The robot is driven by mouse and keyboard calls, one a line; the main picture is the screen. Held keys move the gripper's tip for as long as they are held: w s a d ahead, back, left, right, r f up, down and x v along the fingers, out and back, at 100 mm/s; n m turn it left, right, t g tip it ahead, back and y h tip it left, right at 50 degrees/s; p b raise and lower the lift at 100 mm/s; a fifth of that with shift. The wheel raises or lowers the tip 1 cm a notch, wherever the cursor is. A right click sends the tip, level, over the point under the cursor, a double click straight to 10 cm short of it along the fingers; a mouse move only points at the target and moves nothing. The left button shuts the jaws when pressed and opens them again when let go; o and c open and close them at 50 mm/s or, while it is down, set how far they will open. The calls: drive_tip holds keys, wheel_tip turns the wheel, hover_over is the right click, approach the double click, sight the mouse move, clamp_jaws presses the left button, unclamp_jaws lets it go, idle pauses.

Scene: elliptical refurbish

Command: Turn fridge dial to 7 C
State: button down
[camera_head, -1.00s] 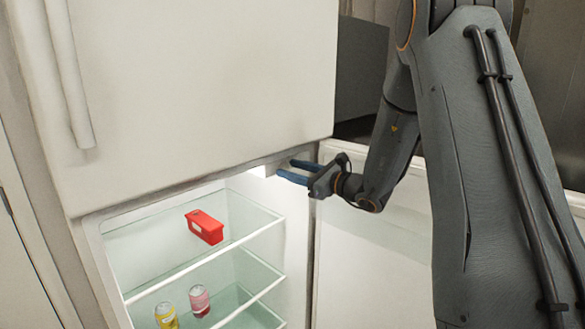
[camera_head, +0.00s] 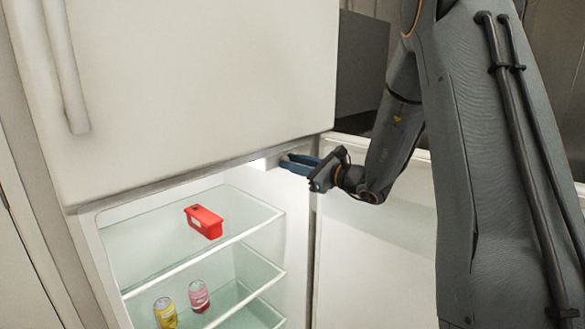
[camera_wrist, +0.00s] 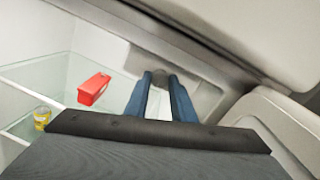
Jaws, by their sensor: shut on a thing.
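My gripper (camera_head: 290,163) is at the upper right of the open fridge compartment, just under the upper door. In the wrist view its two blue fingers (camera_wrist: 161,80) are shut on a small dark grey dial (camera_wrist: 161,76). The dial sits on a pale panel (camera_wrist: 203,93) at the top of the fridge interior. In the head view the fingers hide the dial. No numbers or markings on the dial can be read in either view.
A red box (camera_head: 204,221) stands on the top glass shelf (camera_head: 150,237); it also shows in the wrist view (camera_wrist: 94,89). The upper door (camera_head: 190,80) is shut; the lower door (camera_head: 375,250) stands open right.

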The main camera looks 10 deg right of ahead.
drive_tip(key=n+b, duration=0.4)
drive_tip(key=b, duration=0.3)
drive_tip(key=shift+n, duration=0.4)
drive_tip(key=c, duration=1.5)
unclamp_jaws()
drive_tip(key=shift+r+m+p, duration=0.15)
drive_tip(key=shift+m+p, duration=0.15)
drive_tip(key=shift+p, duration=0.35)
